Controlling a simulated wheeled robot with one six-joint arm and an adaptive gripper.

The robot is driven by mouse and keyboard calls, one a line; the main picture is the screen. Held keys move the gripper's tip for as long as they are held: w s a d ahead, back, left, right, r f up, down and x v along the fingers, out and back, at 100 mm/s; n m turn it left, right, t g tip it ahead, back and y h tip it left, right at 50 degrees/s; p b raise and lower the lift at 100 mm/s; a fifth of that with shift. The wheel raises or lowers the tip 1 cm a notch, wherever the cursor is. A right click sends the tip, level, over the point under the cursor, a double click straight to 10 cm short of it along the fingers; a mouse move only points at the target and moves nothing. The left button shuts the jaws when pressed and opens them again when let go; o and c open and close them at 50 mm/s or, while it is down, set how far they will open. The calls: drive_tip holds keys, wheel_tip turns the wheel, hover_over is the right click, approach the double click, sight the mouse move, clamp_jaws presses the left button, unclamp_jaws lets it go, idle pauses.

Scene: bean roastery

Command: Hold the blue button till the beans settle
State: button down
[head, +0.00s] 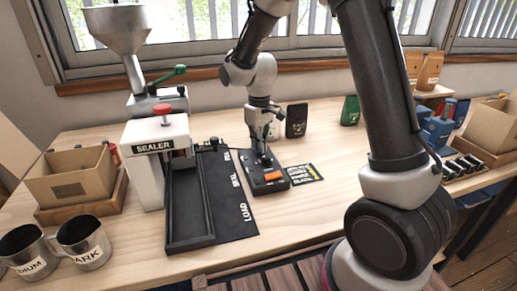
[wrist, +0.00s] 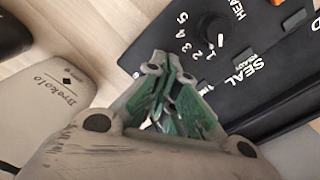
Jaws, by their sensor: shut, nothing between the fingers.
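My gripper (head: 263,158) points down over the black control box (head: 268,181) in the middle of the table. In the wrist view its green-lined fingers (wrist: 172,98) are closed together with nothing between them. The tips are over or against the panel beside a dial numbered 1 to 5; I cannot tell whether they touch it. The panel (wrist: 205,90) also reads HEAT and SEAL READY. An orange button (head: 272,176) shows on the box in the head view. I can make out no blue button on the box; the gripper covers part of it. No beans are clearly visible.
The sealer (head: 155,145), with a steel funnel (head: 118,28) behind it, stands left of the black tray (head: 190,215). Metal cups (head: 85,240) and a cardboard box (head: 75,178) are at left. A blue device (head: 437,130) stands at right. Pouches stand behind the box.

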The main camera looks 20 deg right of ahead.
drive_tip(key=shift+r, duration=3.05)
drive_tip(key=s, duration=0.2)
drive_tip(key=s+d+f+g, duration=0.1)
drive_tip(key=shift+s+f+m, duration=0.1)
drive_tip(key=shift+m, duration=0.3)
drive_tip(key=s, duration=0.1)
drive_tip(key=s+d+r, duration=0.1)
drive_tip(key=s, duration=0.1)
drive_tip(key=shift+d+r+m, duration=0.25)
drive_tip(key=shift+d+m, duration=0.05)
drive_tip(key=s+d+r+m+t, duration=0.2)
drive_tip(key=s+d+r, duration=0.4)
drive_tip(key=s, duration=0.4)
drive_tip(key=s+d+r+m+t, duration=0.2)
drive_tip(key=s+d+r, duration=0.4)
drive_tip(key=s, duration=0.4)
drive_tip(key=shift+s+d+r+m+t, duration=0.15)
drive_tip(key=shift+r+m+t, duration=0.15)
drive_tip(key=shift+r+t, duration=0.35)
drive_tip(key=shift+s+f, duration=0.1)
